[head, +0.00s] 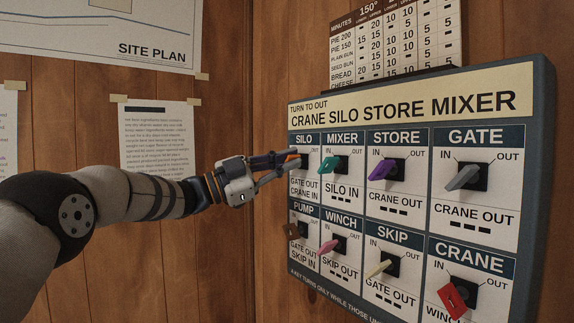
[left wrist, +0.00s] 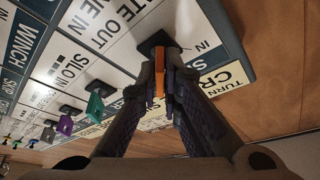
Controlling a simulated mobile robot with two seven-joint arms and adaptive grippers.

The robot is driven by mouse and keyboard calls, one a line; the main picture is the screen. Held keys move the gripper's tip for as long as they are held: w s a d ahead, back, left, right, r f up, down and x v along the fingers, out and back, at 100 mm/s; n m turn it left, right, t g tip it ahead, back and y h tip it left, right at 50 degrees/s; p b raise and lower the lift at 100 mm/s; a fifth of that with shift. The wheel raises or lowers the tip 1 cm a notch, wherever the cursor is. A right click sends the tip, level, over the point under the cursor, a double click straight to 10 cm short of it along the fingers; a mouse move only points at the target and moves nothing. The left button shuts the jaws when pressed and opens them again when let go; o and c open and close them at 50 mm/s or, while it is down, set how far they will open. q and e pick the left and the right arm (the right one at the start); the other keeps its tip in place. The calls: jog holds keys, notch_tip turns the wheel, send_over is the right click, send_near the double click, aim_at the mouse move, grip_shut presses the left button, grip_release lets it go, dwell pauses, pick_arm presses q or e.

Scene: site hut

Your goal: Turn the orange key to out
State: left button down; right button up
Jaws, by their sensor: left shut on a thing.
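The orange key (left wrist: 158,80) sits in the SILO lock at the top left of the key panel (head: 403,106). My left gripper (head: 297,160) reaches it from the left. In the left wrist view the two dark fingers (left wrist: 165,75) are closed on either side of the orange key, which stands in its dark socket. In the head view the fingers hide most of the key. I cannot tell whether it points to IN or OUT. The SILO label reads GATE OUT and CRANE IN. My right gripper is not in view.
To the right of SILO are a teal key (head: 327,164), a purple key (head: 381,169) and a grey key (head: 463,177). Below are brown (head: 292,231), pink (head: 328,246), cream (head: 378,268) and red (head: 452,301) keys. The wooden wall on the left has papers pinned to it.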

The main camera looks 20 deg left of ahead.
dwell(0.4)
pick_arm(q)
jog(key=c, duration=1.8)
grip_release()
jog(key=shift+o, duration=0.2)
jog(key=v, duration=1.2)
